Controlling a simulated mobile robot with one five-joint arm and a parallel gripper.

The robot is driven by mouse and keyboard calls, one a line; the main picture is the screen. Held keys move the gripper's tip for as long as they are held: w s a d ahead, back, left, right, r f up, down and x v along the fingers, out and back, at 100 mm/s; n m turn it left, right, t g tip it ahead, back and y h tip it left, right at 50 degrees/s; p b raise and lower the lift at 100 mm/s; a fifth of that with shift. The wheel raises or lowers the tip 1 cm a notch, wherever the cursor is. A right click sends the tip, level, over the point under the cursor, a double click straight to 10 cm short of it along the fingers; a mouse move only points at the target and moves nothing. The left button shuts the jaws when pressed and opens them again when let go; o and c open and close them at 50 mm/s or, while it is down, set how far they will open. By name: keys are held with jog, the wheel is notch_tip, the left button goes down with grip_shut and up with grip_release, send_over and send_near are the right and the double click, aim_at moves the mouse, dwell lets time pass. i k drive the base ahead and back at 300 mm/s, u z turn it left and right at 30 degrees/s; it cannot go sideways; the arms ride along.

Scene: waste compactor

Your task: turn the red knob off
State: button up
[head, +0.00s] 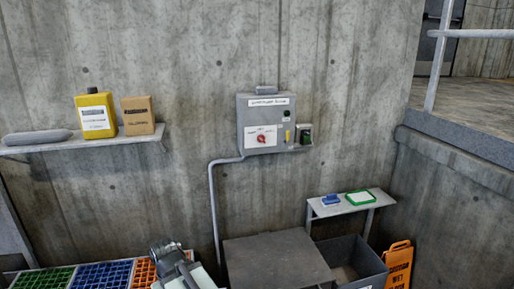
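The red knob (262,138) is a small rotary handle on a white plate, at the lower left of a grey control box (257,114) on the concrete wall. Its exact angle is too small to tell. A yellow part (287,136) and a dark green and black part (305,135) sit to its right on the box. My gripper (172,262) appears to be the grey end at the bottom, left of centre. It is well below and left of the knob and apart from it. Its fingers cannot be made out clearly.
A shelf (80,143) at left holds a yellow jug (97,115) and a cardboard box (138,116). Below the control box stand a grey cabinet (275,260), an open bin (350,265) and a small table (350,206). An orange wet-floor sign (397,266) stands at right. The wall around the box is clear.

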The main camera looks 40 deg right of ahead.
aim_at(261, 138)
jog(key=z, duration=0.15)
jog(key=i, duration=0.95)
jog(key=u, duration=0.05)
